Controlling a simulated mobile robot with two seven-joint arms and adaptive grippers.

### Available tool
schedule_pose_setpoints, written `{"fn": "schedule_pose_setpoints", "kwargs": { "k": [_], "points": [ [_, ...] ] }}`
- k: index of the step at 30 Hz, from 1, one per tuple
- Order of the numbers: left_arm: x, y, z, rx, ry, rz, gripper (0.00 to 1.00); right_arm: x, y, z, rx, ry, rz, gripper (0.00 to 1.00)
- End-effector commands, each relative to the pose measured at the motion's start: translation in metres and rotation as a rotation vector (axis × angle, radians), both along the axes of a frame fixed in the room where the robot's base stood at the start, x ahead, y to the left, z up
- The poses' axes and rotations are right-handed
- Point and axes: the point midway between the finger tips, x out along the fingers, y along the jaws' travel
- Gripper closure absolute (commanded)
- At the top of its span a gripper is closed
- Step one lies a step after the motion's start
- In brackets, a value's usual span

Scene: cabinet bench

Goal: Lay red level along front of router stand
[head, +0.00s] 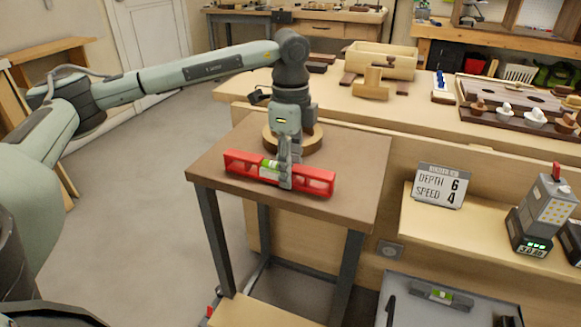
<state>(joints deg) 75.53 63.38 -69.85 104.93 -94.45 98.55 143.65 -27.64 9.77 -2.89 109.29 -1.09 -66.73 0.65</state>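The red level (313,181) has a green vial and lies lengthwise, left to right, at the brown top (345,205) of a small stand with grey legs. It is near the front edge and looks roughly parallel to it. I cannot tell whether it rests fully on the top. My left gripper (286,173) points down over the level's middle. One finger shows in front of it; the grip looks closed on it, and the far finger is hidden. A round wooden piece (309,143) stands behind, partly hidden by the gripper. My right gripper is out of view.
Behind is a long bench with a wooden box (381,61) and a dark tray (520,105). On a lower shelf at right stand a sign (438,186) reading depth 6, speed 4, and a grey device (546,212). A grey case (440,296) is at bottom right.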

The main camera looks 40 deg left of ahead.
Motion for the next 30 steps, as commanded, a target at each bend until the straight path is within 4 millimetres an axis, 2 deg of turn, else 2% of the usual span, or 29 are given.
{"fn": "schedule_pose_setpoints", "kwargs": {
  "k": [9,14,19,24,30],
  "points": [
    [0.0,0.0,0.001,0.0,-0.001,0.0,0.56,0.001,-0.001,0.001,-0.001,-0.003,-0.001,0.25],
    [0.001,0.0,0.011,0.0,-0.003,0.0,0.56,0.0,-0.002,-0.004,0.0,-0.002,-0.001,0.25],
    [0.001,-0.001,0.044,-0.002,-0.006,-0.001,0.56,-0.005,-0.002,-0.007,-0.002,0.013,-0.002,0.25],
    [0.001,-0.001,0.081,-0.001,-0.004,0.0,0.56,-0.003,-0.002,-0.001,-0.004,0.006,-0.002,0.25],
    [0.001,-0.001,0.112,-0.001,-0.002,0.0,0.56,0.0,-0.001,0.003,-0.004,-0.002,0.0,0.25]
  ]
}}
